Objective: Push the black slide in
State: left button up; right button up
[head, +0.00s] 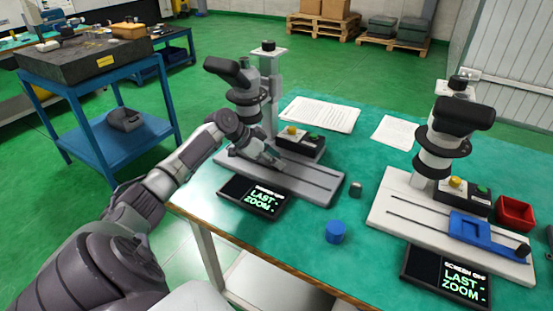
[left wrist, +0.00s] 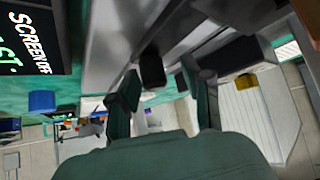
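The grey-based microscope (head: 265,95) stands at the left of the green table, with a grooved grey base (head: 315,181). My left gripper (head: 268,159) is low over this base, at the foot of the microscope. In the left wrist view its two dark fingers (left wrist: 160,84) are apart. A small black block (left wrist: 153,68) shows between or just beyond them, perhaps the knob of the black slide; I cannot tell whether a finger touches it. The black slide itself cannot be made out in the head view, where my gripper covers part of the base. My right gripper is not in view.
A white-based microscope (head: 436,160) with a blue slide (head: 478,229) stands at the right. A black screen (head: 254,197) lies before the grey base. A blue cylinder (head: 335,232), a small grey piece (head: 355,190), a red bin (head: 515,212) and papers (head: 320,114) are on the table.

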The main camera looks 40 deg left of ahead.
pick_arm(q)
jog(key=shift+d, duration=0.1)
jog(key=v, duration=1.2)
dwell(0.4)
